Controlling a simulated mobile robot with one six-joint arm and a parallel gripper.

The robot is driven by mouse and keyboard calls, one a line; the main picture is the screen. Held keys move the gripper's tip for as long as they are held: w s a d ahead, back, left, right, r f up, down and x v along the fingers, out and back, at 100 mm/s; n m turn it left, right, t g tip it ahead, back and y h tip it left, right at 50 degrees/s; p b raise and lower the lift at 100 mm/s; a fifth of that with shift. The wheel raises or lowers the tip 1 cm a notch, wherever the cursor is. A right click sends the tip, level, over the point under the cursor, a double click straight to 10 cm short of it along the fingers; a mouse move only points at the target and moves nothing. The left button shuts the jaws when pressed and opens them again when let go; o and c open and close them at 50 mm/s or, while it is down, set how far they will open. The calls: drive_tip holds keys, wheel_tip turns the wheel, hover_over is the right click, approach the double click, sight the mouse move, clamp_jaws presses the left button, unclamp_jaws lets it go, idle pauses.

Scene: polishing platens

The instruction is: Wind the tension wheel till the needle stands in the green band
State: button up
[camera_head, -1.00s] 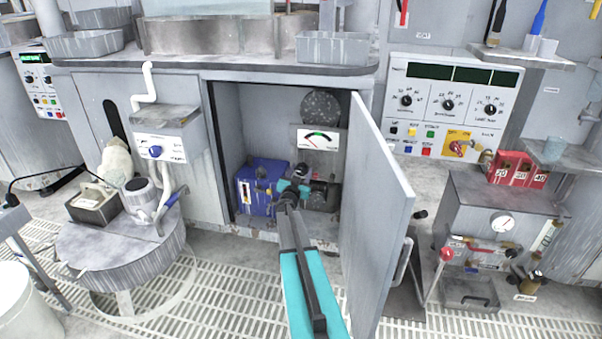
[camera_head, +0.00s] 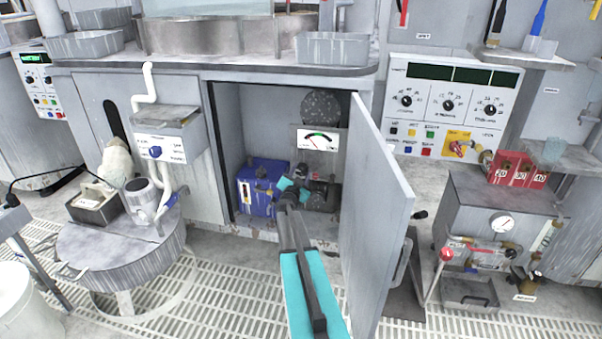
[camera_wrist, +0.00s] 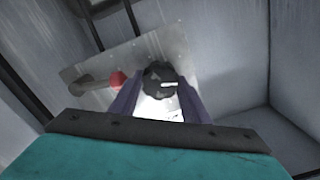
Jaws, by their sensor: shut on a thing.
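The tension wheel, a small dark knob with a white mark (camera_wrist: 160,79), sits on a metal plate in the wrist view. My gripper (camera_wrist: 162,100) is shut on it, with one finger on each side. In the head view my gripper (camera_head: 296,187) reaches into the open cabinet and hides the wheel. The gauge (camera_head: 318,140) is on a grey box above, with a white face, a green arc and red at the right. Its needle is too small to read surely.
The cabinet door (camera_head: 377,215) stands open just right of my arm. A blue box (camera_head: 259,189) is left of my gripper inside the cabinet. A red-knobbed lever (camera_wrist: 116,79) is close beside the wheel. Cabinet walls enclose the space.

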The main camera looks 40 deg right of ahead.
drive_tip(key=shift+m+b, duration=0.45)
drive_tip(key=shift+m, duration=1.85)
drive_tip(key=o, duration=0.8)
drive_tip(key=shift+c, duration=0.2)
drive_tip(key=shift+s+a, duration=0.1)
drive_tip(key=p+v, duration=0.2)
drive_tip(key=v, duration=1.1)
drive_tip(key=shift+a, duration=0.3)
drive_tip(key=shift+s, duration=0.15)
drive_tip(key=shift+p, duration=0.3)
